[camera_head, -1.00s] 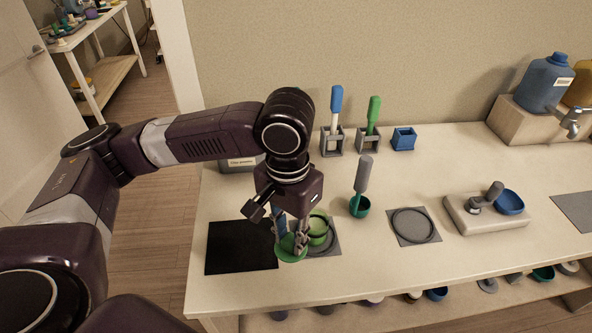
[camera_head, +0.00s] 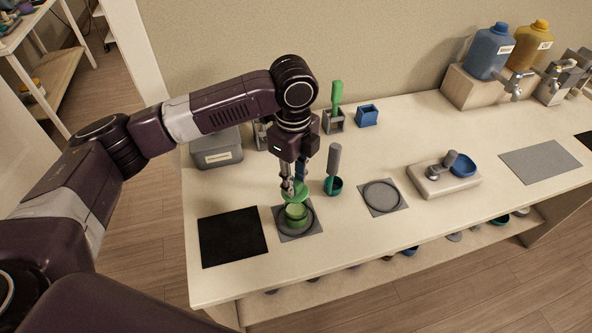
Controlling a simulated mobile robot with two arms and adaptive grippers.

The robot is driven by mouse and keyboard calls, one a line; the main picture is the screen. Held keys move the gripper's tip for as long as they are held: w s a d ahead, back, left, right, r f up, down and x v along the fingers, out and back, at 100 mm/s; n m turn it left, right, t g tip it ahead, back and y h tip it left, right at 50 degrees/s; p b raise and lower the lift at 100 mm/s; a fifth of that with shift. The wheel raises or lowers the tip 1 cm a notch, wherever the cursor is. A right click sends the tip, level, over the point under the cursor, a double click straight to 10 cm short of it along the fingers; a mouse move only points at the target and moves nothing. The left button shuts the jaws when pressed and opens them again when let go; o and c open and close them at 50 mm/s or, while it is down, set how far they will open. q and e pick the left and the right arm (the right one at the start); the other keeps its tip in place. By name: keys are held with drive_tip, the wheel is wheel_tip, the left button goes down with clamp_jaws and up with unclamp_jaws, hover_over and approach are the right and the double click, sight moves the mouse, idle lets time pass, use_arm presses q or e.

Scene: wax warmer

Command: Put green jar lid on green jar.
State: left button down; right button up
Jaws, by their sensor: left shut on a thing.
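The green jar (camera_head: 297,220) stands upright on a grey mat (camera_head: 285,236) with a dark ring. My left gripper (camera_head: 293,188) points down above the jar and is shut on the green jar lid (camera_head: 298,196). The lid is over the jar's back part in this view and hides some of its mouth. I cannot tell whether the lid touches the rim. My right gripper is not in view.
A black mat (camera_head: 232,237) lies left of the jar. A teal cup (camera_head: 333,187) with a grey-handled tool stands close behind right. An empty ringed mat (camera_head: 382,197) and a beige device with a blue bowl (camera_head: 462,166) are further right. A grey box (camera_head: 217,150) stands behind.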

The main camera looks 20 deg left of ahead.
use_arm(q)
drive_tip(key=shift+w+d+m, duration=0.1)
drive_tip(key=shift+w+m, duration=0.3)
drive_tip(key=shift+m, duration=0.5)
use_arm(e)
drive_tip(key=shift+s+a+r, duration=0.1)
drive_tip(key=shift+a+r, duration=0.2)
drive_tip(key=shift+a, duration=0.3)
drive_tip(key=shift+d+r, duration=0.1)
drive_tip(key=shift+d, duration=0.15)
use_arm(q)
drive_tip(key=shift+p, duration=0.35)
drive_tip(key=shift+r+p, duration=0.1)
drive_tip(key=shift+p, duration=0.35)
drive_tip(key=shift+f+b, duration=0.6)
drive_tip(key=shift+f, duration=1.8)
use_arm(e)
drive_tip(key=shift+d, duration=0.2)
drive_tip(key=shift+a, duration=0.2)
use_arm(q)
drive_tip(key=shift+f, duration=0.1)
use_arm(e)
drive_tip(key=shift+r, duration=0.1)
use_arm(q)
drive_tip(key=shift+f, duration=0.3)
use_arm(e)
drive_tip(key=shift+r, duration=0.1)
